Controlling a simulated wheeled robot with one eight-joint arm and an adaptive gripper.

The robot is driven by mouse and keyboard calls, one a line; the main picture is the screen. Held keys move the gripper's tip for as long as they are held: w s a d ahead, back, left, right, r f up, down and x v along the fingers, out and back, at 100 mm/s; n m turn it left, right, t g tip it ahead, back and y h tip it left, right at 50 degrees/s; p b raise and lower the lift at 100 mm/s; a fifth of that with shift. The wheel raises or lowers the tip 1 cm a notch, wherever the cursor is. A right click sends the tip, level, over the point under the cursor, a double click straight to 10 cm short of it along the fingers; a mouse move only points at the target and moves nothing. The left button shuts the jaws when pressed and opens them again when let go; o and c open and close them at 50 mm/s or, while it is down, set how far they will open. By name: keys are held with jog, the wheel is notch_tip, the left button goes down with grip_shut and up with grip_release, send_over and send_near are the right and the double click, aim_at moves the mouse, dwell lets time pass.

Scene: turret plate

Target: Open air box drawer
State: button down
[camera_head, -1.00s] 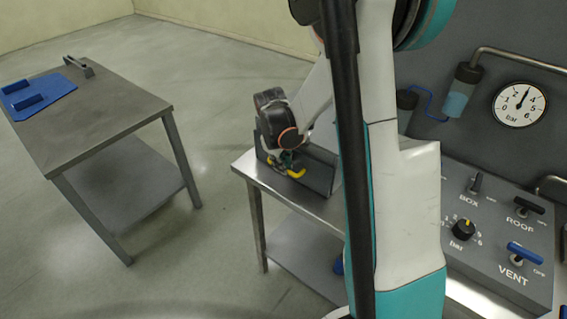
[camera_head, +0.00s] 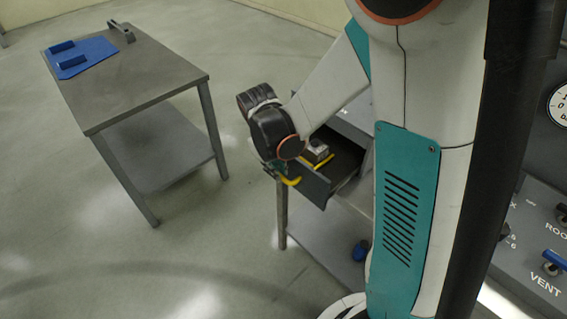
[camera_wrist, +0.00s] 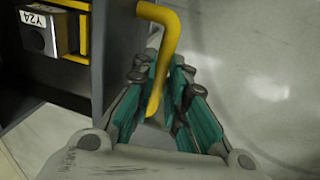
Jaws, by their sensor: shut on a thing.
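The air box drawer (camera_head: 348,158) stands open at the table's edge, its dark inside showing past its front panel (camera_head: 309,187). A yellow bar handle (camera_head: 292,182) sits on that front. My gripper (camera_head: 282,171) is shut on the handle; its fingertips are mostly hidden behind my wrist in the head view. In the wrist view, the teal-padded fingers of my gripper (camera_wrist: 160,78) close around the lower part of the bent yellow handle (camera_wrist: 166,38). The drawer's dark wall (camera_wrist: 115,45) is left of them.
A metal side table (camera_head: 150,85) with a blue plate (camera_head: 82,56) stands at the left, with open floor between. A blue item (camera_head: 361,251) is on the shelf under the drawer. The valve panel (camera_head: 530,265) is at the right, partly hidden by my arm.

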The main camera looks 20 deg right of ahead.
jog(key=shift+a, duration=0.1)
jog(key=c, duration=1.9)
grip_release()
jog(key=shift+r, duration=0.1)
notch_tip(320, 180, up, 12)
jog(key=s+a, duration=0.1)
jog(key=a, duration=0.1)
jog(key=shift+f, duration=0.2)
jog(key=s+r+m+t+y+b, duration=0.2)
jog(key=s+m+t+b, duration=0.2)
jog(key=s, duration=0.9)
jog(key=shift+s+d+t, duration=0.35)
jog(key=shift+d+t, duration=0.1)
jog(key=shift+t, duration=0.75)
